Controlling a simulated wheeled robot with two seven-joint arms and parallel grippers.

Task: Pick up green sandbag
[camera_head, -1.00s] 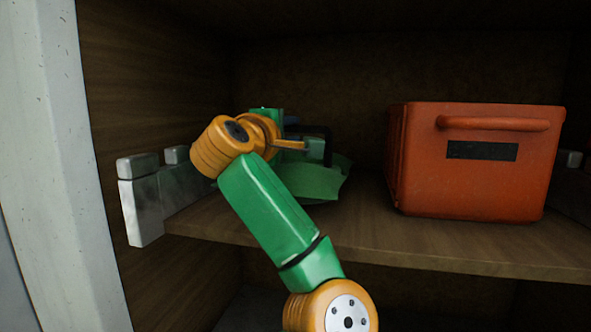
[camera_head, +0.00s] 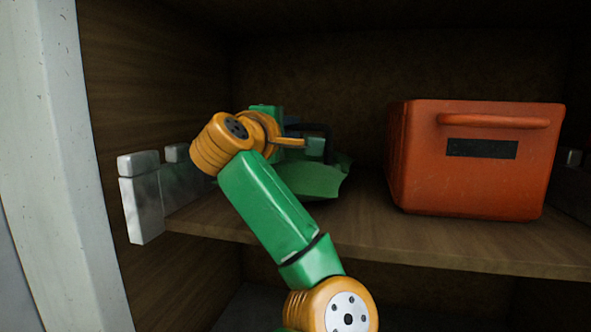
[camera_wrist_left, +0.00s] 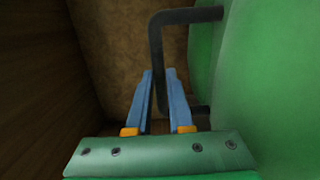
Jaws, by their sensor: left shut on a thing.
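The green sandbag (camera_head: 318,183) lies on the wooden shelf, left of the orange box, partly hidden behind my left arm. In the head view the fingers are mostly hidden behind the wrist. My right gripper is in neither view.
An orange box (camera_head: 470,180) with a front handle stands on the shelf (camera_head: 370,235) to the right, with a gap between it and the bag. Grey metal blocks (camera_head: 145,200) sit at the shelf's left end. The compartment's wooden wall (camera_head: 155,90) is close on the left.

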